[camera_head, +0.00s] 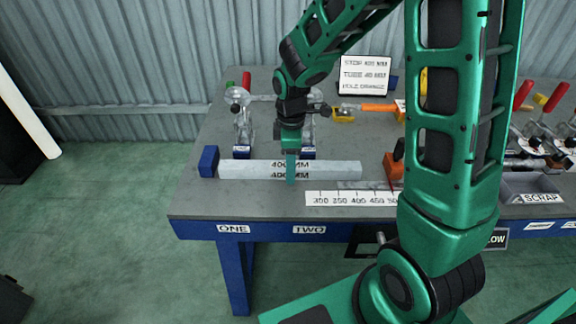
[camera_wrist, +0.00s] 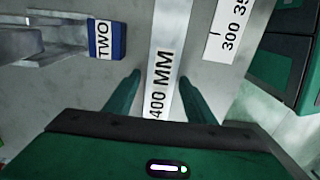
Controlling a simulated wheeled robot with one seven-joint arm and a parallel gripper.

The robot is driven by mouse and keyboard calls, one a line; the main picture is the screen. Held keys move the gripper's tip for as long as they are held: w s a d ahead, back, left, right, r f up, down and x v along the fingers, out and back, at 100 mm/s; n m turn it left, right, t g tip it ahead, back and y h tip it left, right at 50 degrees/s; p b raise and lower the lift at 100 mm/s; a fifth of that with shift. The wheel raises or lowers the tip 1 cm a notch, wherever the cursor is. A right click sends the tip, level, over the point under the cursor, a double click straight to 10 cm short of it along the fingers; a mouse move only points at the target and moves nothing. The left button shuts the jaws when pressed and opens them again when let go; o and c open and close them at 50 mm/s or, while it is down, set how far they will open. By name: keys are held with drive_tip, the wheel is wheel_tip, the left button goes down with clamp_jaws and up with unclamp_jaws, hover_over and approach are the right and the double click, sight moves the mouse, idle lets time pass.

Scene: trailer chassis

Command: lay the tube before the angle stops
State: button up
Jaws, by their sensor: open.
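A long pale grey square tube (camera_head: 330,169) marked 400 MM lies on the grey bench, running left to right. It also shows in the wrist view (camera_wrist: 172,35). My gripper (camera_head: 291,178) points down at the tube's middle. In the wrist view its open fingers (camera_wrist: 160,84) stand on either side of the tube, with visible gaps. Two small blue blocks, the left one (camera_head: 241,152) and the right one (camera_head: 308,153), sit behind the tube; the right one reads TWO in the wrist view (camera_wrist: 106,40). A larger blue block (camera_head: 208,161) stands at the tube's left end; contact is unclear.
Metal clamps (camera_head: 240,122) stand behind the small blue blocks. A scale strip (camera_head: 350,198) lies in front of the tube. A sign (camera_head: 364,76) and orange-handled tool (camera_head: 372,107) are at the back. A SCRAP bin (camera_head: 530,187) is right. My arm hides part of the bench.

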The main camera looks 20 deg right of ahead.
wheel_tip(320, 180, up, 12)
drive_tip(key=s+d+r+m, duration=0.3)
drive_tip(key=s+d+m, duration=0.6)
drive_tip(key=s+d, duration=0.15)
drive_tip(key=s+d+m, duration=0.3)
drive_tip(key=s+m, duration=0.2)
drive_tip(key=s, duration=0.2)
drive_tip(key=s+d+f+m, duration=0.1)
drive_tip(key=s+d+m, duration=0.2)
drive_tip(key=s+m, duration=0.2)
drive_tip(key=s, duration=0.3)
drive_tip(key=shift+d+f+m, duration=0.2)
drive_tip(key=shift+d+m, duration=0.05)
drive_tip(key=shift+m, duration=0.15)
drive_tip(key=shift+w, duration=0.1)
drive_tip(key=shift+w+f, duration=0.25)
drive_tip(key=shift+w, duration=0.3)
